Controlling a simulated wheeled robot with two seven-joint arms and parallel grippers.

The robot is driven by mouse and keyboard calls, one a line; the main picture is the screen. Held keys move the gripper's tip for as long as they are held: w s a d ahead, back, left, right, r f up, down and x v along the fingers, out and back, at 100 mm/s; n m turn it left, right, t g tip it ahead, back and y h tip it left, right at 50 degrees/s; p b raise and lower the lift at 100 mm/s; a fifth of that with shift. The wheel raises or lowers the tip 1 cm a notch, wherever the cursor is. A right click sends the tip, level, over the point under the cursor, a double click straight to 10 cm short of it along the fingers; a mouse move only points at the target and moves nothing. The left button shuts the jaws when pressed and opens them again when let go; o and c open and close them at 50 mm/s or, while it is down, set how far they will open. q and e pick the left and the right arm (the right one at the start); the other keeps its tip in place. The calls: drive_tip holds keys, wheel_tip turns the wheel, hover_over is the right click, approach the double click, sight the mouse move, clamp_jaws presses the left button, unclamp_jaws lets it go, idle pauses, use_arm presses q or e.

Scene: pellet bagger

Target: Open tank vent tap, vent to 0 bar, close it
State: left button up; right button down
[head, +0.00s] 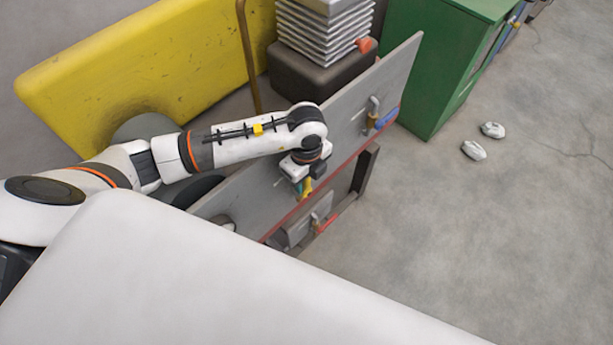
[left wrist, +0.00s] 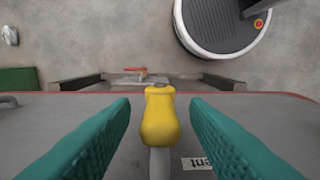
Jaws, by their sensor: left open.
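The vent tap has a yellow handle (left wrist: 160,118) on a grey stem, standing out from a grey panel (left wrist: 75,107). A partly hidden label (left wrist: 196,163) beside the stem shows "ent". My left gripper (head: 306,190) is open at the panel, and the green finger pads stand on both sides of the yellow handle, with a visible gap on each side. In the head view, the handle (head: 308,184) is mostly hidden by the gripper. No pressure gauge can be read in either view. My right gripper is not in view.
A blue-handled tap (head: 386,118) sits farther along the panel. A red-handled tap (head: 327,223) is lower down. A green cabinet (head: 440,65), a yellow guard (head: 140,65) and stacked grey sheets (head: 325,30) stand behind. Open floor (head: 490,240) lies to the right.

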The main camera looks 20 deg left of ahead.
use_arm(q)
drive_tip(key=shift+f, duration=0.55)
clamp_jaws()
drive_tip(key=shift+a, duration=0.15)
